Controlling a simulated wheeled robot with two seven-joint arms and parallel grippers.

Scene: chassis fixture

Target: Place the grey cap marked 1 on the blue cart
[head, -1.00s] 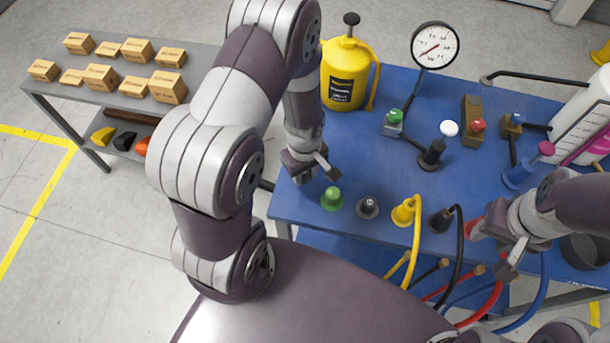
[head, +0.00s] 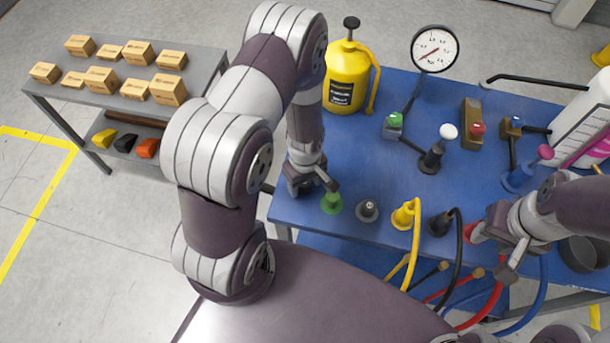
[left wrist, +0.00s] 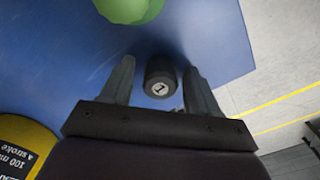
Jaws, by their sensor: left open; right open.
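The grey cap marked 1 (left wrist: 160,78) shows in the left wrist view, over the blue top, between my left gripper's fingers. Gaps show on both sides of it. Its base is not clear, so I cannot tell if it rests on the surface. In the head view I cannot make it out behind my gripper. My left gripper (head: 316,187) is open at the near-left corner of the blue cart (head: 400,165); its fingers also show in the left wrist view (left wrist: 158,70). My right gripper (head: 490,252) is open at the cart's near-right side, by the red fitting.
A green fitting (head: 331,203) stands right beside my left gripper. A grey fitting with a light top (head: 367,210), a yellow hose fitting (head: 404,215) and a black one (head: 440,221) follow rightward. A yellow pump bottle (head: 345,78) stands behind. A grey shelf (head: 205,62) holds cartons.

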